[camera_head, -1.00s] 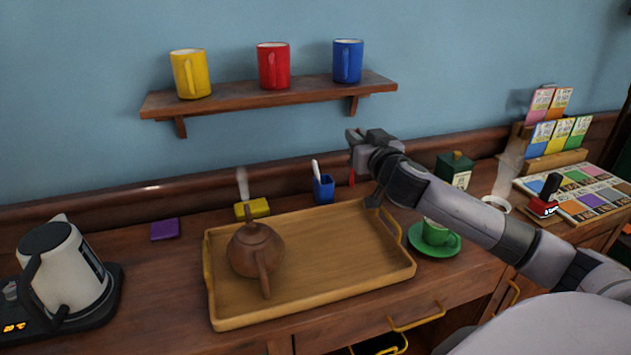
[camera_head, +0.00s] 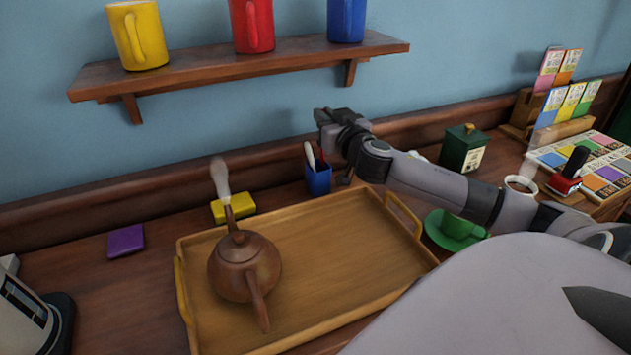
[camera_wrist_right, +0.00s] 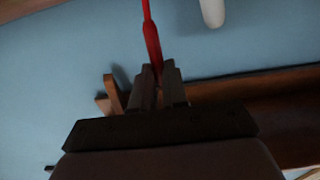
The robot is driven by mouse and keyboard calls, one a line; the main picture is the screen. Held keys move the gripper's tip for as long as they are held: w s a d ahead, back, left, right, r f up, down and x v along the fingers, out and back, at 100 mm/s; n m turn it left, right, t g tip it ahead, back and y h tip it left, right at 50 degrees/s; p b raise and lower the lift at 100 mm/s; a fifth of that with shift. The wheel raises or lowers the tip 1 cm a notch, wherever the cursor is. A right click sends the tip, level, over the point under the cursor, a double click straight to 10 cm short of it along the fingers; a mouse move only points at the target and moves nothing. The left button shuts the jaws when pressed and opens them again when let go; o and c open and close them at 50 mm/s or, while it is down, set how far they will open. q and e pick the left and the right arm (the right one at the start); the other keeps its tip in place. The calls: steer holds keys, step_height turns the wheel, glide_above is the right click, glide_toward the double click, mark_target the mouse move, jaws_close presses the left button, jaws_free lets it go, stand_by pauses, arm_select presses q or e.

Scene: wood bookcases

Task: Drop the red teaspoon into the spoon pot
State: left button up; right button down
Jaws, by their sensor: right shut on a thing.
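The blue spoon pot (camera_head: 318,180) stands at the back of the counter, behind the tray, with a pale spoon (camera_head: 310,156) leaning in it. My right gripper (camera_head: 325,118) is above the pot. It is shut on the red teaspoon, which shows in the right wrist view (camera_wrist_right: 152,40) extending from between the fingers (camera_wrist_right: 160,76). In the head view a small red part of the teaspoon (camera_head: 322,154) shows at the pot's mouth. I cannot tell whether its tip is inside the rim. My left gripper is not in view.
A wooden tray (camera_head: 345,265) holds a brown teapot (camera_head: 245,265). A green cup (camera_head: 462,227) and a dark green box (camera_head: 464,150) stand right of the pot. A shelf (camera_head: 240,65) with mugs hangs above. A yellow block (camera_head: 240,205) lies left of the pot.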

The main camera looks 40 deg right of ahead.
step_height(320, 180, down, 5)
steer(key=b, duration=0.3)
steer(key=shift+f+b, duration=0.2)
steer(key=shift+b, duration=0.2)
steer(key=c, duration=1.1)
jaws_free()
steer(key=shift+s, duration=0.1)
